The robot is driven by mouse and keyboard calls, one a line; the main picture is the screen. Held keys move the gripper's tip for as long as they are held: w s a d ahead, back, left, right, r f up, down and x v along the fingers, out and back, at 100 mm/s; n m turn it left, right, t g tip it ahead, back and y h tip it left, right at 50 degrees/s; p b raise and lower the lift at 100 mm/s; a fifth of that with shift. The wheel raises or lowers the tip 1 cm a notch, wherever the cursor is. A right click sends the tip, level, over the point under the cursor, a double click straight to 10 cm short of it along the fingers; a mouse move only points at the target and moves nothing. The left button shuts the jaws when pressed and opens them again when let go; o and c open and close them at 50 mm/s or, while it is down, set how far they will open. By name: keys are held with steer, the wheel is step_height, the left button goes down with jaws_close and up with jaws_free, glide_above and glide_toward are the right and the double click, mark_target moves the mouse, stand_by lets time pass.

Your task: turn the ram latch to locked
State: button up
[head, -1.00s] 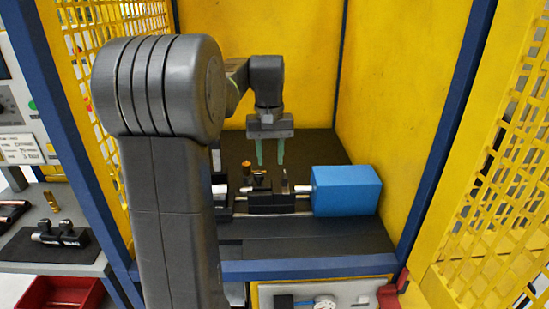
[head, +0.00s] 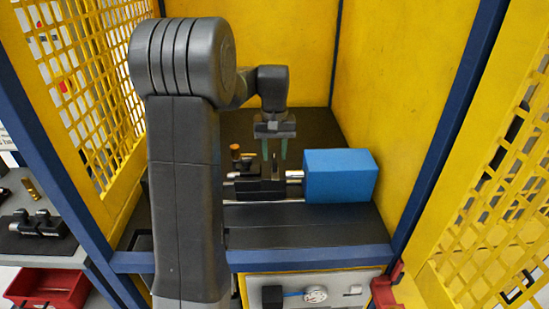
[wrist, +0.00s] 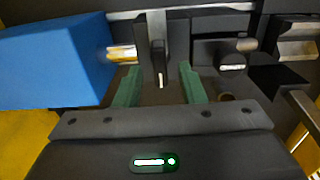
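A dark upright latch lever (wrist: 158,64) with a pale tip shows in the wrist view, on a black fixture near the blue ram block (wrist: 55,58). In the head view the blue block (head: 340,176) sits right of the black fixture (head: 259,188). My gripper (head: 274,151) is above the fixture, its green fingers pointing down. In the wrist view my gripper (wrist: 161,88) is open and empty, with one finger on each side of the lever's line. Contact with the lever cannot be told. The lever is partly hidden by the fingers in the head view.
A metal rod (wrist: 121,53) joins the blue block to the fixture. An orange-topped knob (head: 235,149) stands left of it. Yellow panels (head: 395,100) and blue posts (head: 440,130) enclose the bench. The dark bench front (head: 300,228) is clear.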

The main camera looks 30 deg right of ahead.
steer(key=shift+f, duration=1.45)
steer(key=shift+c, duration=0.5)
jaws_close()
